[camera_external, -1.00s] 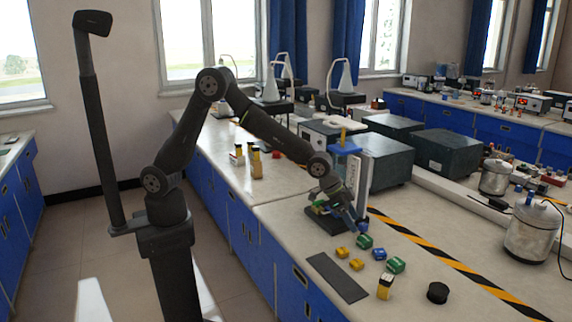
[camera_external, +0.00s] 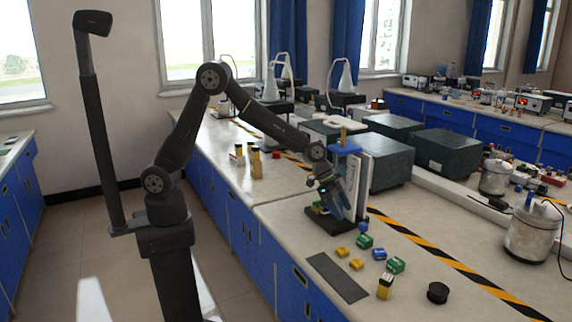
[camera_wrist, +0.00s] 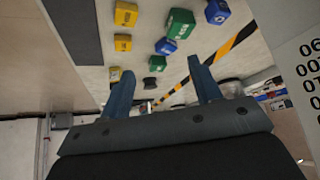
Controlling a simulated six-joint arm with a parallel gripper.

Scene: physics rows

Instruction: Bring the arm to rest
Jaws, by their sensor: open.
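My gripper (camera_external: 350,211) is above the worktop, in front of the white upright stand (camera_external: 363,180) with the blue top, over its dark base (camera_external: 322,224). In the wrist view my gripper's two blue fingers (camera_wrist: 166,88) are spread apart with nothing between them. My arm reaches out from its dark column, with its elbow raised. A green piece beside the dark base is partly hidden by my gripper.
Green (camera_external: 364,241), blue (camera_external: 379,254) and yellow (camera_external: 341,253) blocks lie on the bench near a dark flat strip (camera_external: 337,277). A black round piece (camera_external: 437,292) sits at the front right. Dark boxes (camera_external: 448,151) stand behind.

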